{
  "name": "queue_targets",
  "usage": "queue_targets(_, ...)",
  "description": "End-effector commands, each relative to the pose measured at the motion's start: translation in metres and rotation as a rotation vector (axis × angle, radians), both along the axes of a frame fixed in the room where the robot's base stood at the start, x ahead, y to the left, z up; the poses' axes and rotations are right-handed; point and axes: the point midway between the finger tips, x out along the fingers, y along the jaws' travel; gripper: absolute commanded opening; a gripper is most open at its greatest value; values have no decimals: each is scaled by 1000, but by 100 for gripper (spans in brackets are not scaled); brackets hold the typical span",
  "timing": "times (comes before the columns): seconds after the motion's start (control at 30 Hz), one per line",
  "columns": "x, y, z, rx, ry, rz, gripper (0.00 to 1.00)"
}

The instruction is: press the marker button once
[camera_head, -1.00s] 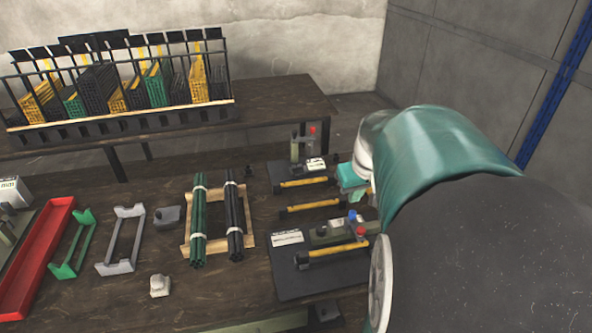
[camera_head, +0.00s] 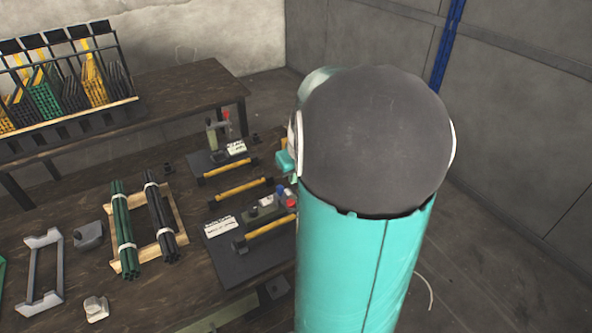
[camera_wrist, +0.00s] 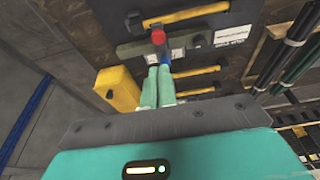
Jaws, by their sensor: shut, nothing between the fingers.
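My gripper (camera_wrist: 159,72) is shut and empty in the wrist view, its two pale green fingers together. Its tips are close to a blue button (camera_wrist: 166,59) on a grey-green block; whether they touch cannot be told. A red button (camera_wrist: 158,36) stands just beyond. In the head view the near press plate (camera_head: 240,268) carries this block, with the blue button (camera_head: 280,191) and red button (camera_head: 291,202) beside my arm. The far press plate (camera_head: 200,162) has a red-topped post (camera_head: 229,125) and a green post (camera_head: 211,138). I cannot read which one is the marker button.
A yellow box (camera_wrist: 117,89) is left of my fingers in the wrist view. Bundled dark rods (camera_head: 160,215) lie on a wooden frame to the left. A grey cradle (camera_head: 42,270) is further left. My arm hides the table's right side.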

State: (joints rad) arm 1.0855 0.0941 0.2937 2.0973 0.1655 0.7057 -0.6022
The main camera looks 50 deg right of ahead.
Motion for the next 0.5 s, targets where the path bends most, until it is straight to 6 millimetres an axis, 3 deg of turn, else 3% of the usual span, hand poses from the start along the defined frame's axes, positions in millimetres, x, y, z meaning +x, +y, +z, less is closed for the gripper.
queue_targets(0.3, 13, -4, -61, 4, 3, -1, 0)
queue_targets(0.5, 13, -4, -83, 1, 1, -1, 0)
